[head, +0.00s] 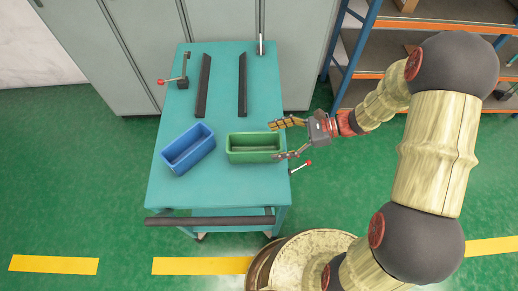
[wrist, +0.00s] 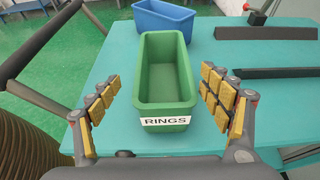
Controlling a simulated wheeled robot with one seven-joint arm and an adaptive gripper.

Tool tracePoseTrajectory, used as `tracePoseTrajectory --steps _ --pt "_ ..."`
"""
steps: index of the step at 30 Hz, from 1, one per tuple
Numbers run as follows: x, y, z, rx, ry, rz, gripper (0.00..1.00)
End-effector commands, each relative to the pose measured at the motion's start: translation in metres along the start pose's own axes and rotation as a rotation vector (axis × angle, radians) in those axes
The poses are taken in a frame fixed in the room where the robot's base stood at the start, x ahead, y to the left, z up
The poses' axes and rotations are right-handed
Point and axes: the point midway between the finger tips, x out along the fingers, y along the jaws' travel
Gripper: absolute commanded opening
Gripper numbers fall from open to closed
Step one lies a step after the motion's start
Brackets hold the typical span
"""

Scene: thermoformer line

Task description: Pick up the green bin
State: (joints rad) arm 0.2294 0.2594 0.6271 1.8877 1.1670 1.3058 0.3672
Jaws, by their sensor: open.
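The green bin (head: 255,155) is an empty open-topped box standing upright on the teal table (head: 220,190), near its right edge. In the wrist view the green bin (wrist: 165,85) shows a white label reading "RINGS" on its near end. My gripper (head: 284,139) is at the bin's right end in the head view, with its fingers spread. In the wrist view my gripper (wrist: 160,112) has one padded finger on each side of the bin's near end, with gaps between the pads and the bin walls.
A blue bin (head: 187,149) stands left of the green one. Two dark bars (head: 203,86) lie toward the back of the table. Red-tipped levers stand at the table's left and right edges. A dark handle bar (head: 210,221) runs along the front. Grey cabinets and a shelf stand behind.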

Motion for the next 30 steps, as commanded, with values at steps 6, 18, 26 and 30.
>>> tracePoseTrajectory --steps 6,18,26,30 --pt "0.019 0.001 -0.001 -0.002 0.001 0.004 0.79" --pt "0.068 -0.005 0.0 -0.003 0.002 0.005 0.79" --pt "0.077 -0.005 0.002 -0.004 0.002 0.001 0.79" --pt "0.077 -0.005 0.002 -0.004 0.002 0.001 0.77"
